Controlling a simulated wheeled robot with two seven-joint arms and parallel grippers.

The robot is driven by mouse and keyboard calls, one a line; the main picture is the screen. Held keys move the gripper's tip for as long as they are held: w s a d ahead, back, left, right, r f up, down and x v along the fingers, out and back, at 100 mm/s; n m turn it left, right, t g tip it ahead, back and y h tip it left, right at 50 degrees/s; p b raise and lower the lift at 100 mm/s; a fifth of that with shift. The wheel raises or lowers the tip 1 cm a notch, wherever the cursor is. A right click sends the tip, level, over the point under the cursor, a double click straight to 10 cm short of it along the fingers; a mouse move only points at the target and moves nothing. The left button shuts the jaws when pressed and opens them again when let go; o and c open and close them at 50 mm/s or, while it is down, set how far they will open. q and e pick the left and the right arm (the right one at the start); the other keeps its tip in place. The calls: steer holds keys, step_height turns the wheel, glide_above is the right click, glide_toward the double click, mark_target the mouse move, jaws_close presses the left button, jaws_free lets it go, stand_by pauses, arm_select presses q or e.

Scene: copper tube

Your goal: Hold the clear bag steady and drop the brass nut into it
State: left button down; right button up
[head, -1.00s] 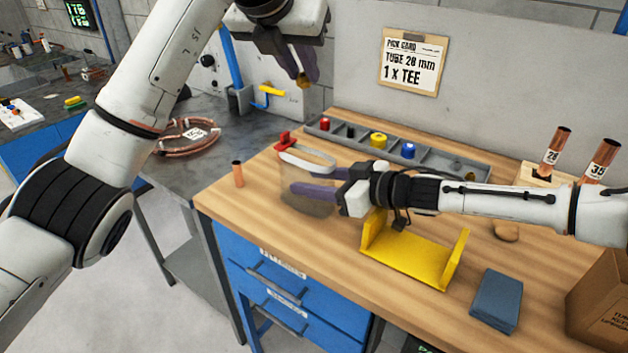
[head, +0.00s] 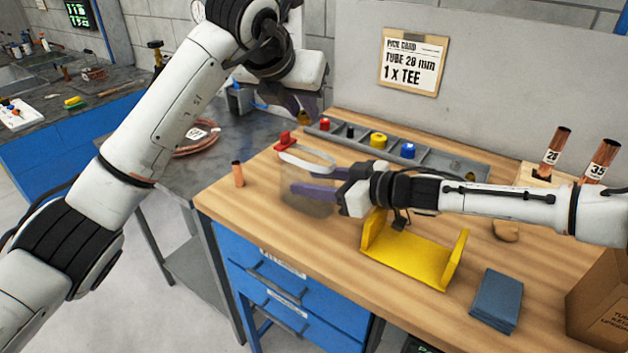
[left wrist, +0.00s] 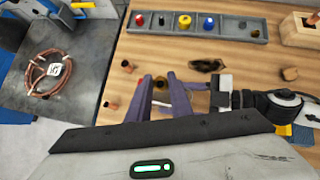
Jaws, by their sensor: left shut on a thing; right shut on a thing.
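The clear bag (head: 312,207) shows as a faint see-through shape over the bench, by the purple fingers of my right gripper (head: 325,183). My right gripper is shut on the bag. My left gripper (head: 302,106) points down, above and behind the bag in the head view, and is shut on the brass nut. In the left wrist view the nut (left wrist: 160,84) is small and dim between the fingertips of my left gripper, beside my right gripper's fingers (left wrist: 195,87). The bag is hard to make out there.
A grey parts tray (head: 455,165) stands along the back of the bench. A short copper tube (head: 238,174) stands at the left edge. A yellow bracket (head: 410,258) and a blue cloth (head: 496,300) lie in front. A cardboard box (head: 600,300) is at right.

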arm_select(q)
steer(key=shift+f, duration=2.2)
steer(key=c, duration=1.5)
jaws_free()
steer(key=v, duration=1.2)
arm_select(e)
steer(key=o, duration=1.1)
